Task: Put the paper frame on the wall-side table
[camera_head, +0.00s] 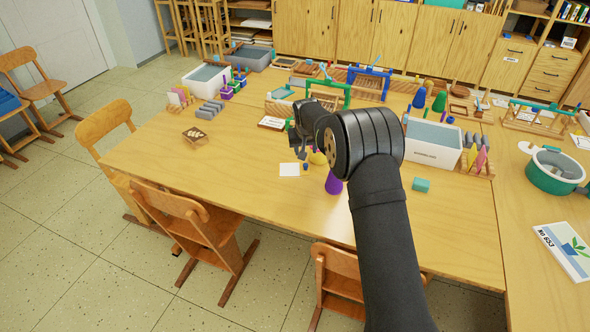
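My gripper (299,146) hangs over the middle of the large wooden table (240,170), pointing down. Its dark fingers are small and partly hidden by my arm, so its opening is unclear. A flat, wood-edged piece with a white face (272,123) lies just left of and behind the gripper and may be the paper frame. I cannot tell which is meant. Which table is the wall-side one is also unclear.
A white sheet (289,169), a purple cone (334,183) and a teal block (421,184) are near my arm. White tubs stand left (207,77) and right (433,157). A right-hand table (530,215) holds a green pot (553,174). The large table's front left is clear.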

